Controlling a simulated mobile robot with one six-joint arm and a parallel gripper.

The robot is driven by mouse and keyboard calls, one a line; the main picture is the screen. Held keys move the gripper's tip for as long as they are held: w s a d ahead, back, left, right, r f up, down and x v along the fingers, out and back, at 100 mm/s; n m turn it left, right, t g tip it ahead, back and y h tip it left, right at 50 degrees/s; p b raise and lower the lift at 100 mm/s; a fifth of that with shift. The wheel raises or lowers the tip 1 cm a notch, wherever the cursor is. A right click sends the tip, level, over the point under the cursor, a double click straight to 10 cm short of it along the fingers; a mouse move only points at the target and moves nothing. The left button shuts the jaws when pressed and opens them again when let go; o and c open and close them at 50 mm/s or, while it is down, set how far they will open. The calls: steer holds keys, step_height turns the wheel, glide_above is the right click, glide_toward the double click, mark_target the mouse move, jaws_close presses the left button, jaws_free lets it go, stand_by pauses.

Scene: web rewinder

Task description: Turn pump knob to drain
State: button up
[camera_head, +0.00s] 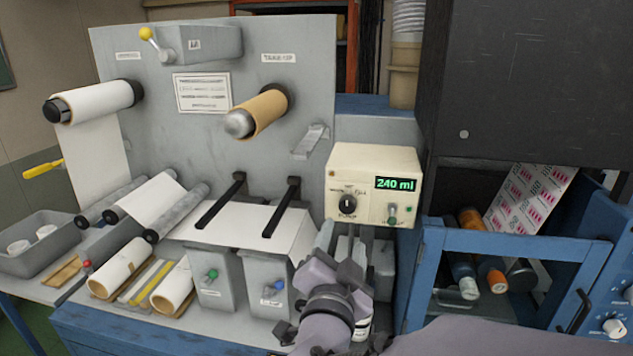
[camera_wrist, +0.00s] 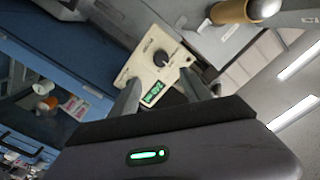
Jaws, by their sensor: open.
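The cream pump box (camera_head: 372,165) stands right of the grey panel, its green display reading 240 ml. Its round black pump knob (camera_head: 347,204) is on the lower left of the front face. Printed marks surround the knob but are too small to read. My gripper (camera_head: 342,232) is open and empty, just below the knob in the head view. In the wrist view the tilted pump box (camera_wrist: 146,55) and its knob (camera_wrist: 160,59) show beyond my spread fingers (camera_wrist: 160,85). The fingers appear apart from the knob.
A blue-framed guard (camera_head: 513,243) with rollers is at the right. A bottle (camera_head: 362,325) is partly hidden behind my wrist.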

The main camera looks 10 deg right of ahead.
mark_target(347, 207)
steer(key=x, duration=1.1)
steer(key=shift+w+a, duration=0.1)
steer(key=shift+w, duration=0.2)
jaws_close()
